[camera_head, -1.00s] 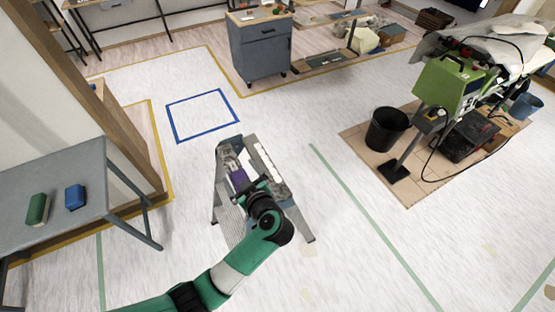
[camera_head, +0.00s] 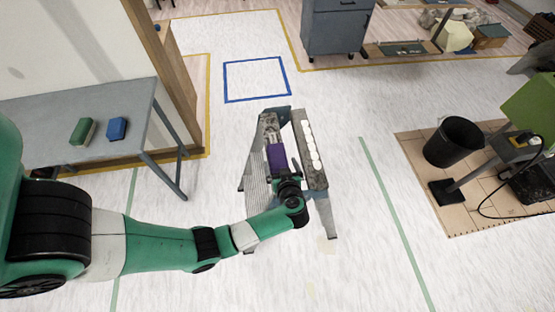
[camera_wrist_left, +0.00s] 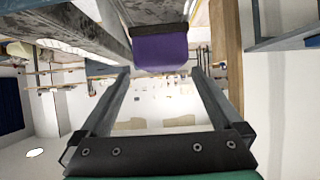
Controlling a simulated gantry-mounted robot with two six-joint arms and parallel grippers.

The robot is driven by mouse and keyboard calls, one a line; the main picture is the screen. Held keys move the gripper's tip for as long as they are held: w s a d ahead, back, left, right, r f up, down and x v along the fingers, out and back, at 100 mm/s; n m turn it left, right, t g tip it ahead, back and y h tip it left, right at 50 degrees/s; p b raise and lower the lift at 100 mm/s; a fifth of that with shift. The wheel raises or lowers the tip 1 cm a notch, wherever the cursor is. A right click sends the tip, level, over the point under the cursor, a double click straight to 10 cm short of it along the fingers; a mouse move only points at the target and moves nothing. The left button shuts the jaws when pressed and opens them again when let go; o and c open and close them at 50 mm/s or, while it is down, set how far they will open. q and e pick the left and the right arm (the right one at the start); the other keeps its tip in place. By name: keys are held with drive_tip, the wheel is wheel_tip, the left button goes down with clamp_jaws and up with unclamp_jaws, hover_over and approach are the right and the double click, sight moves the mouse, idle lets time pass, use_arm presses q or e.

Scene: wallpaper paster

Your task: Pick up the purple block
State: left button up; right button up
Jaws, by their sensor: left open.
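The purple block (camera_head: 276,157) lies on the narrow grey folding stand in the middle of the head view. In the left wrist view the purple block (camera_wrist_left: 160,50) has a dark strip along one edge. My left gripper (camera_head: 284,174) is at the near end of the block, over the stand. In the wrist view my left gripper (camera_wrist_left: 161,73) is open. The block shows between its two spread fingertips, and I cannot tell whether they touch it. My right gripper is not in view.
The stand (camera_head: 309,150) has a row of white round pieces along its right side. A grey table (camera_head: 50,115) at left holds a green block (camera_head: 82,131) and a blue block (camera_head: 117,129). A black bucket (camera_head: 453,142) stands at right. Floor around the stand is clear.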

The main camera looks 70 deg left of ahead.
sight(278, 156)
use_arm(q)
drive_tip(key=shift+w+a+f, duration=0.1)
drive_tip(key=shift+a+f, duration=0.15)
drive_tip(key=shift+a, duration=0.2)
drive_tip(key=b+x, duration=0.2)
drive_tip(key=x, duration=0.3)
drive_tip(key=shift+a+r, duration=0.1)
drive_tip(key=shift+a, duration=0.1)
drive_tip(key=shift+r, duration=0.1)
drive_tip(key=c, duration=1.3)
drive_tip(key=shift+r, duration=0.1)
drive_tip(key=r+p, duration=0.2)
drive_tip(key=r, duration=0.1)
drive_tip(key=r+p, duration=0.1)
drive_tip(key=shift+s+d+r, duration=0.35)
drive_tip(key=shift+d, duration=0.05)
drive_tip(key=d+r+p, duration=0.1)
drive_tip(key=s+d+r+p, duration=0.1)
drive_tip(key=r, duration=0.1)
drive_tip(key=s+d+r+p, duration=0.1)
drive_tip(key=shift+s+r, duration=0.25)
drive_tip(key=shift+r, duration=0.1)
drive_tip(key=s+d+r+p, duration=0.2)
drive_tip(key=s+d+r, duration=0.1)
drive_tip(key=s+d, duration=0.2)
drive_tip(key=shift+s+d+r, duration=0.2)
drive_tip(key=shift+s+d, duration=0.2)
drive_tip(key=shift+d, duration=0.7)
